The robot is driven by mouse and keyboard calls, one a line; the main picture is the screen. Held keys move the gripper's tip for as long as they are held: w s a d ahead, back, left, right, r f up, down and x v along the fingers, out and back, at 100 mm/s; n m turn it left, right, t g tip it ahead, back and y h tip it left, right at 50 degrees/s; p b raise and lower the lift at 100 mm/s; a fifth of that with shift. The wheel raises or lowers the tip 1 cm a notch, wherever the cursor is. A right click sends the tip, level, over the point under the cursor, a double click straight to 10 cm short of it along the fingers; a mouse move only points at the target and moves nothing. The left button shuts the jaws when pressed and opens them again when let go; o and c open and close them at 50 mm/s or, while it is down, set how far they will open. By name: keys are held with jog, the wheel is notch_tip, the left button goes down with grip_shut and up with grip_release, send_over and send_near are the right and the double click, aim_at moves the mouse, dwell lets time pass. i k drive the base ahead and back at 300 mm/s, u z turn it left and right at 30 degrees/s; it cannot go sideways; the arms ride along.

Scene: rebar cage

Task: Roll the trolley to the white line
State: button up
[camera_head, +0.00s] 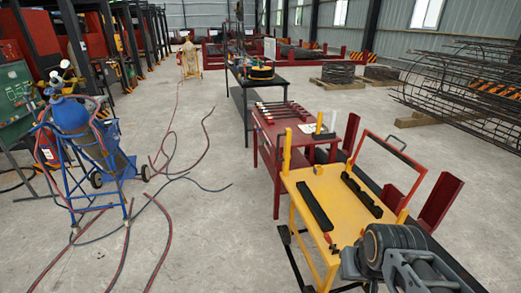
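A blue trolley (97,185) with gas cylinders, hoses and small dark wheels stands upright at the left. A yellow cart-like stand (318,195) with a flat top, dark bars and a red hoop frame (408,188) stands near me at the lower right. I cannot tell which of the two the task means. Part of my grey arm shows at the bottom right, in front of the yellow stand's near corner. My gripper's fingers do not show. I see no white line on the visible floor.
Red and dark hoses (160,210) trail over the floor beside the blue trolley. A red table (262,135) with several rods stands behind the yellow stand, with a dark bench (240,92) beyond. A rebar cage (465,85) lies at the right. Grey floor (215,245) is open at centre left.

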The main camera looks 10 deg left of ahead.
aim_at(331, 200)
jog(key=z, duration=0.05)
jog(key=k, duration=0.2)
jog(key=u, duration=0.85)
jog(key=i, duration=1.95)
jog(key=u, duration=0.4)
jog(key=i, duration=0.65)
jog(key=u, duration=0.1)
